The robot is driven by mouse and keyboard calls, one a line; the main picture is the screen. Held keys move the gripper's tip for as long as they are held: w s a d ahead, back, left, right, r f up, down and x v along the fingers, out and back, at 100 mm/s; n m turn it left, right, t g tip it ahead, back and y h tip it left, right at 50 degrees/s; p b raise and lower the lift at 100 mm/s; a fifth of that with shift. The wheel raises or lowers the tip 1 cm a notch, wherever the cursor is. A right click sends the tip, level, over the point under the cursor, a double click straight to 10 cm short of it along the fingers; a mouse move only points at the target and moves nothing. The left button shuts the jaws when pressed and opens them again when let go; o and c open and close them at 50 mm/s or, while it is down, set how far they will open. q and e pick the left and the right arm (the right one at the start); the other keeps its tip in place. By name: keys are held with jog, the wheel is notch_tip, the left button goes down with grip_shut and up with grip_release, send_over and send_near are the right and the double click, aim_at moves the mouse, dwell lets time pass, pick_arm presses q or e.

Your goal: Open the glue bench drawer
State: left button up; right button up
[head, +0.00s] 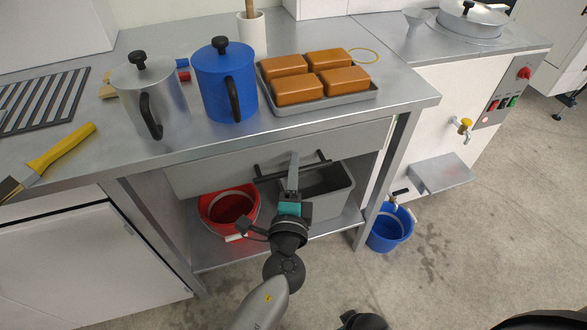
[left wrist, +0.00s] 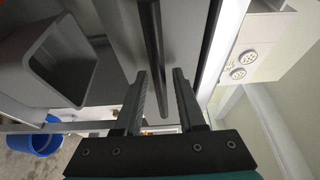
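The glue bench drawer (head: 220,170) is a wide grey front under the metal benchtop, and it looks closed. Its black bar handle (head: 318,160) runs along the front. My left gripper (head: 292,160) is at the middle of the handle and hides part of it. In the left wrist view, the fingers of my left gripper (left wrist: 159,75) are apart, and the handle (left wrist: 154,45) runs between them with gaps visible on both sides. I cannot tell whether either finger touches it. My right gripper is not in view.
On the benchtop (head: 290,125) stand a metal pot (head: 170,95), a blue pot (head: 222,85) and a tray (head: 330,96) of brown blocks. Below are a red bucket (head: 215,205) and a grey bin (head: 330,190). A blue bucket (head: 390,232) stands on the floor right.

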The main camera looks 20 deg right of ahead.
pick_arm(q)
grip_shut()
dwell(1.2)
